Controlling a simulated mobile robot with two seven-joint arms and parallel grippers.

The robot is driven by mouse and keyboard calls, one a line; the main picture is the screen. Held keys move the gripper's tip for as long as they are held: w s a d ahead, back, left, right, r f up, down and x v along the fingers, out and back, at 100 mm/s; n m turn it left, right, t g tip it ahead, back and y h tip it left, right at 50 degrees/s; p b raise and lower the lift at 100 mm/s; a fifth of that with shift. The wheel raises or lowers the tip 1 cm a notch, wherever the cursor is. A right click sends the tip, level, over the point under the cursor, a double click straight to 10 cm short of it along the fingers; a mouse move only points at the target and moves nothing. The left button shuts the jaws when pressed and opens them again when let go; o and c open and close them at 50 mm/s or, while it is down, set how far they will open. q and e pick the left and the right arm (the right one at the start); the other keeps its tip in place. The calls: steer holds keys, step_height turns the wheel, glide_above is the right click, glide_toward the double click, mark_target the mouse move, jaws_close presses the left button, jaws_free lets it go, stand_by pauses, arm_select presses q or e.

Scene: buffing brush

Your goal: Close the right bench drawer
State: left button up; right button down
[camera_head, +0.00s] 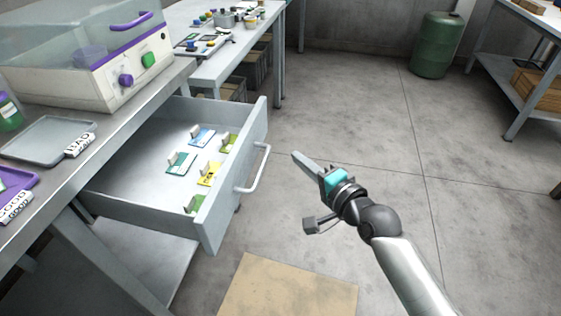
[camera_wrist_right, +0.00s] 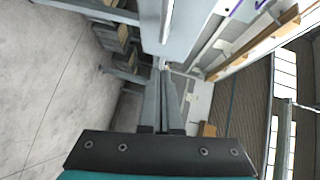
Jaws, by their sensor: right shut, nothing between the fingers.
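The bench drawer (camera_head: 215,198) is pulled far out from under the bench on the left in the head view. Its light handle (camera_head: 256,168) is on the front panel. Inside lie several small coloured cards with grey clips (camera_head: 180,163). My right gripper (camera_head: 297,157) is shut and empty, to the right of the drawer front and apart from the handle. In the right wrist view its fingers (camera_wrist_right: 163,85) are together, pointing toward the grey bench structure. My left gripper is not in view.
The bench top (camera_head: 100,152) holds a clear-lidded machine (camera_head: 110,80), a grey tray (camera_head: 45,142) and label blocks. A second bench (camera_head: 205,52) with small parts stands behind. A green barrel (camera_head: 437,45) stands at the back. The floor right of the drawer is clear around a tan mat (camera_head: 290,290).

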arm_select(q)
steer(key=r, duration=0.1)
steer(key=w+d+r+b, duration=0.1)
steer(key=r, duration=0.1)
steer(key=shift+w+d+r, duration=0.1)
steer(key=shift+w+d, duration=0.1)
arm_select(e)
steer(key=a, duration=0.1)
steer(key=w+a, duration=0.1)
steer(key=a, duration=0.1)
steer(key=w+a+f, duration=0.1)
steer(key=shift+w+a, duration=0.15)
steer(key=shift+a, duration=0.05)
steer(key=shift+a, duration=0.1)
